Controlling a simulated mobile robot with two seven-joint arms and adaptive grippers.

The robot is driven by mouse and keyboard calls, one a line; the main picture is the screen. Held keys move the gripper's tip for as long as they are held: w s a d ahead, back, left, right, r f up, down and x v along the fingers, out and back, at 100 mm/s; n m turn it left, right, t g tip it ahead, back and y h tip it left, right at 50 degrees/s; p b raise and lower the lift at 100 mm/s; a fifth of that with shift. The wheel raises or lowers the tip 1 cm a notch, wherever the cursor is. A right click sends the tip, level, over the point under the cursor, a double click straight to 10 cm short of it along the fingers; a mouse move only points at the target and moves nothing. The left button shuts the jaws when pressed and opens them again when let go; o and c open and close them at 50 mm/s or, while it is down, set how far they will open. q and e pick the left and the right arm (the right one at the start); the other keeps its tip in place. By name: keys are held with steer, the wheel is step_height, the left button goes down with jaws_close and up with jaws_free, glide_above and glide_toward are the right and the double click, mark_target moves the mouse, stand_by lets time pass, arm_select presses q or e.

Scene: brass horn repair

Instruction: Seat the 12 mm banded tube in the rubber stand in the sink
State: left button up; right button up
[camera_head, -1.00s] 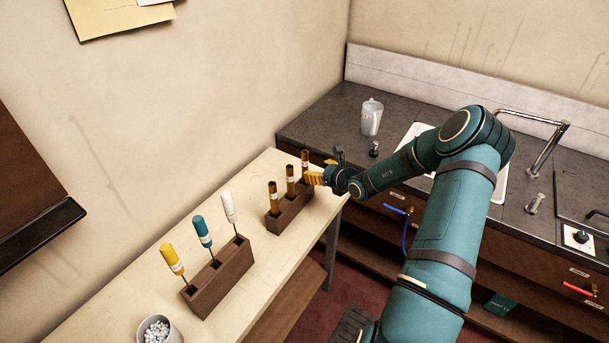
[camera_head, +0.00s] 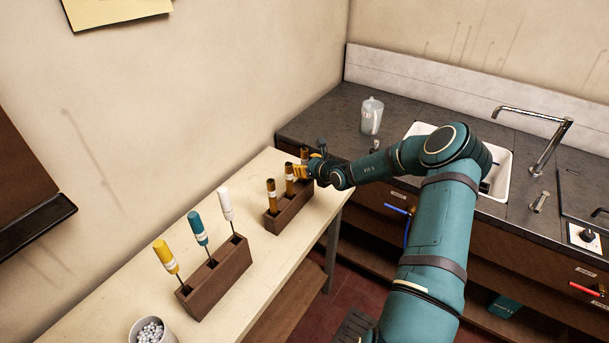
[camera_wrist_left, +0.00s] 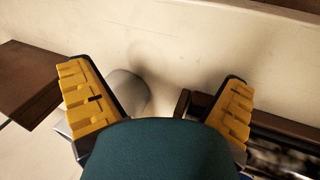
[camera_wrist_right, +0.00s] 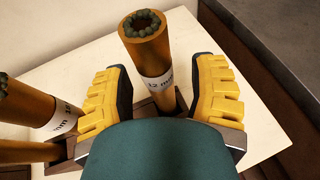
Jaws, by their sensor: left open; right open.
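The 12 mm banded tube (camera_wrist_right: 154,62), brass-brown with a white label reading "12 m…", stands upright at the near-sink end of a wooden rack (camera_head: 288,215). It also shows in the head view (camera_head: 304,154), partly covered by my gripper. My right gripper (camera_wrist_right: 160,75) is open, with one yellow finger on each side of the tube; whether they touch it is unclear. My left gripper (camera_wrist_left: 158,85) is open and empty; it is outside the head view. The white sink (camera_head: 505,165) is partly behind my right arm. I cannot make out the rubber stand.
Two other banded tubes (camera_head: 271,192) (camera_head: 289,178) stand in the same rack. A second rack (camera_head: 215,278) holds yellow, teal and white-handled tools. A cup of white beads (camera_head: 153,331) is at the table's near end. A clear jug (camera_head: 371,116) and the faucet (camera_head: 545,140) are on the counter.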

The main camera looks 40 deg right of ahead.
jaws_close()
